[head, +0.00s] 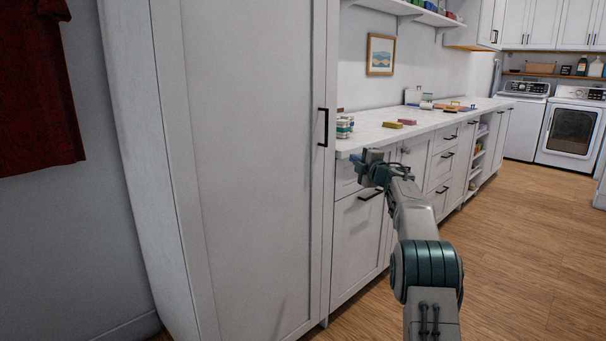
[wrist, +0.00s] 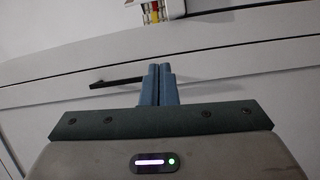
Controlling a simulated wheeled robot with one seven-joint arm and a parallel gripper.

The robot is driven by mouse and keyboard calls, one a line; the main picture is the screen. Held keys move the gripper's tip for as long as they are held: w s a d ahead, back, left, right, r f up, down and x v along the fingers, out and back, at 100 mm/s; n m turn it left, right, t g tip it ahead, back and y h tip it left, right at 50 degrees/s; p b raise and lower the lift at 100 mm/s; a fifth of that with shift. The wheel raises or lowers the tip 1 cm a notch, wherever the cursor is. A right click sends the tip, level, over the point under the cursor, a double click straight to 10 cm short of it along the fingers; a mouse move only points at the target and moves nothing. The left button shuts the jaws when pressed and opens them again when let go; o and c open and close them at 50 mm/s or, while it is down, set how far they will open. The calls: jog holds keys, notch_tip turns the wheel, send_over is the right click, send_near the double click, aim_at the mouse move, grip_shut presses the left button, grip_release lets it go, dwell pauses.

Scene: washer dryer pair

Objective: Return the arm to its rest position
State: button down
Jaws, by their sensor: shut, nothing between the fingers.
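My arm reaches forward from the lower right of the head view, with my gripper (head: 366,160) in front of the white counter cabinets, just below the countertop edge. In the wrist view my gripper (wrist: 159,68) shows its two blue-grey fingers side by side, closed together with nothing between them. Behind the fingers is a white drawer front with a black bar handle (wrist: 117,82). The fingers appear apart from the handle, though the exact gap cannot be told.
A tall white cabinet (head: 240,150) stands close on the left. The counter (head: 425,124) holds small coloured items. A washer (head: 522,120) and dryer (head: 572,130) stand at the far right. The wooden floor (head: 520,240) on the right is clear.

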jog(key=s+d+r+m+h+p, duration=0.1)
jog(key=s+r+m+h+p, duration=0.2)
jog(key=r, duration=0.3)
jog(key=s+r+m+h+p, duration=0.2)
jog(key=s+r+m+p, duration=0.15)
jog(key=r, duration=0.25)
jog(key=s+r+m+g+h+p, duration=0.3)
jog(key=s+r+m+h+p, duration=0.25)
jog(key=s, duration=0.55)
jog(key=s+a+f+m+g+y+p, duration=0.1)
jog(key=s+a+f+m+g+p, duration=0.1)
jog(key=s, duration=1.2)
jog(key=s+a+f+m+g+y+p, duration=0.2)
jog(key=s+p, duration=0.6)
jog(key=s, duration=0.7)
jog(key=s+a+f+m+g+y+p, duration=0.1)
jog(key=s+a+f+m+g+p, duration=0.3)
jog(key=s, duration=1)
jog(key=a+g+p, duration=0.1)
jog(key=a+g, duration=0.2)
jog(key=shift+s+m+g, duration=0.3)
jog(key=shift+m, duration=0.1)
jog(key=c, duration=2.1)
grip_release()
jog(key=shift+d+y, duration=0.1)
jog(key=shift+y, duration=0.15)
jog(key=shift+c, duration=0.2)
